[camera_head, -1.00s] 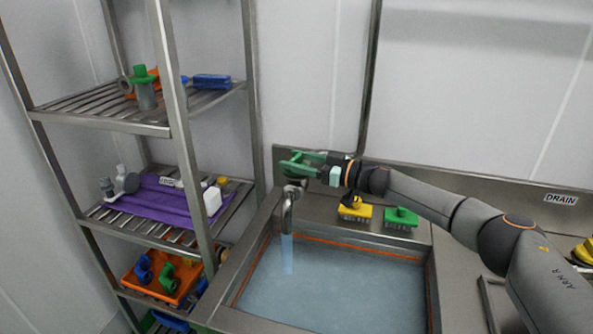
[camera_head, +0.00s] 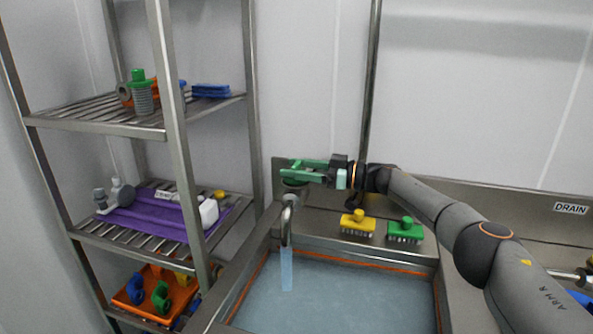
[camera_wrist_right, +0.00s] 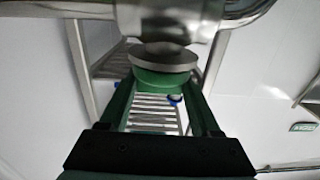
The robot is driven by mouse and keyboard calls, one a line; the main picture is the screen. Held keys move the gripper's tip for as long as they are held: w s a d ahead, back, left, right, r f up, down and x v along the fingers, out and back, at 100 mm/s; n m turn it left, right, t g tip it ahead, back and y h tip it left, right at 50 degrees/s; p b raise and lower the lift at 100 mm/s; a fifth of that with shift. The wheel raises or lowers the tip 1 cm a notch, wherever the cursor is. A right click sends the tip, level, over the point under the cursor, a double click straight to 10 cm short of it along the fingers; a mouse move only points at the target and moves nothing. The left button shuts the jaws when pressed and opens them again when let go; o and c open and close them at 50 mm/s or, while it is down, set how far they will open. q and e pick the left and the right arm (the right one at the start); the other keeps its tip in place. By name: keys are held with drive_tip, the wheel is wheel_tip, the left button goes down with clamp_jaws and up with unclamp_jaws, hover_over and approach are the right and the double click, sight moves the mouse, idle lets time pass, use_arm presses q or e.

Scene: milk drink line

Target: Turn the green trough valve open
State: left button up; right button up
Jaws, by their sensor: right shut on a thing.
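The green trough valve shows in the right wrist view as a green round knob (camera_wrist_right: 162,82) under a grey metal disc and the tap body. My right gripper (camera_head: 285,171) reaches in from the right, above the back left of the trough (camera_head: 340,300). In the right wrist view its green fingers (camera_wrist_right: 162,95) stand on both sides of the knob and are shut on it. In the head view the knob is mostly hidden by the fingers. Water (camera_head: 287,270) runs from the steel tap (camera_head: 288,212) into the trough. My left gripper is not in view.
A yellow brush (camera_head: 357,222) and a green brush (camera_head: 404,230) stand on the ledge behind the trough. A steel shelf rack (camera_head: 178,130) stands close on the left with bottles, a purple mat and an orange tray (camera_head: 155,300). A vertical pipe (camera_head: 371,80) rises behind my wrist.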

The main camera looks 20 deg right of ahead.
drive_tip(key=shift+r, duration=0.15)
drive_tip(key=o, duration=1.4)
drive_tip(key=shift+s+d, duration=0.2)
drive_tip(key=shift+d, duration=0.25)
drive_tip(key=v, duration=1.1)
drive_tip(key=shift+s+d, duration=0.15)
drive_tip(key=shift+s, duration=0.05)
